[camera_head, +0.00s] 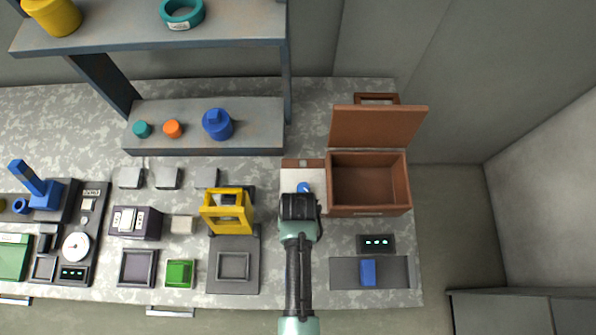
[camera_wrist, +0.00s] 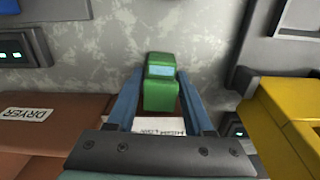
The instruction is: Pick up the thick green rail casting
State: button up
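The green rail casting (camera_wrist: 160,92) shows in the wrist view as a small green block with a pale blue patch. It lies between the two blue fingers of my gripper (camera_wrist: 160,88). The fingers stand close along both its sides; I cannot tell whether they press on it. In the head view my gripper (camera_head: 303,190) is over a brown and white plate (camera_head: 290,163) in front of the shelf's right end. There my gripper and arm hide the casting.
A brown open-lidded box (camera_head: 368,211), the dryer, stands close right of my gripper. A yellow frame (camera_head: 228,196) stands close left. A dark pad with a blue block (camera_head: 368,272) lies at the front right. The shelf (camera_head: 205,124) is behind to the left.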

grip_shut()
